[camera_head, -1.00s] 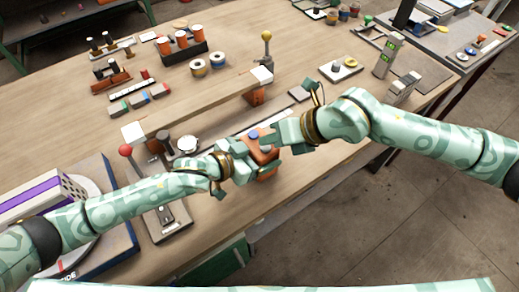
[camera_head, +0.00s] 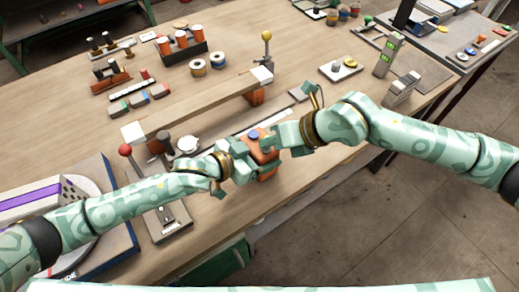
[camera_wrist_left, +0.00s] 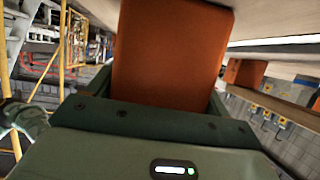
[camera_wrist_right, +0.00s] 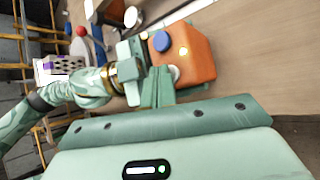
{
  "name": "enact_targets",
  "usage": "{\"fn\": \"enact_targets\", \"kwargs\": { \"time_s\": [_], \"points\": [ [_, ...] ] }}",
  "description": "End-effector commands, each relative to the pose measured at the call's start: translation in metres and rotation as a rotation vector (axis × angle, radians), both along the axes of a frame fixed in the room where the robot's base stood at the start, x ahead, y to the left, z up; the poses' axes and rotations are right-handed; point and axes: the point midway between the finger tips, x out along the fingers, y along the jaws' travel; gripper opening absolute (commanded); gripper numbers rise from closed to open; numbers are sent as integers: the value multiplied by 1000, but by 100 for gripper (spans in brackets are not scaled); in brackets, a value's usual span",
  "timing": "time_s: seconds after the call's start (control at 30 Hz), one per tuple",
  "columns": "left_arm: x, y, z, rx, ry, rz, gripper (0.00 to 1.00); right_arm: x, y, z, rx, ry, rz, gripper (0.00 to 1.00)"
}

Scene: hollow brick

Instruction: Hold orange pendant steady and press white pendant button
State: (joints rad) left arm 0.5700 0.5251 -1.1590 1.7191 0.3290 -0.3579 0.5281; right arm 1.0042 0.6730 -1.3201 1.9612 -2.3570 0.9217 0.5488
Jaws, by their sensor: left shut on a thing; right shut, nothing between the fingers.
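The orange pendant (camera_head: 266,157) is a boxy block at the front edge of the wooden bench. My left gripper (camera_head: 252,163) is shut on it from the left. In the left wrist view its orange face (camera_wrist_left: 170,50) fills the space between the fingers. A blue button (camera_wrist_right: 161,41) stands on the pendant in the right wrist view. A white button (camera_wrist_right: 175,72) shows beside it, partly hidden by my right fingertips. My right gripper (camera_wrist_right: 157,88) is shut and empty, its tips right at the white button. I cannot tell whether they touch it.
A long wooden beam (camera_head: 205,105) lies behind the pendant. A red-knobbed lever (camera_head: 125,150) and a grey-white dial (camera_head: 187,145) stand to the left. A yellow-knobbed lever (camera_head: 267,38) stands farther back. The floor in front of the bench is clear.

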Motion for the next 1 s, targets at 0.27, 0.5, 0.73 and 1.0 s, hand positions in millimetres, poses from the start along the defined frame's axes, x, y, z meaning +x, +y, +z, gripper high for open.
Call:
{"fn": "enact_targets", "kwargs": {
  "time_s": [0.27, 0.5, 0.73, 1.0],
  "points": [
    [0, 0, 0, 0, 0, 0, 46, -1, 0, 8, 0, 1, 0, 0],
    [0, 0, 0, 1, 1, 0, 46, 0, 0, 11, 0, 0, 0, 0],
    [0, 0, 0, 0, 0, 0, 46, 0, 0, 36, 0, -1, 0, 0],
    [0, -1, 0, -2, 0, -1, 46, 0, 0, 64, 0, -1, 0, 0]
  ]
}}
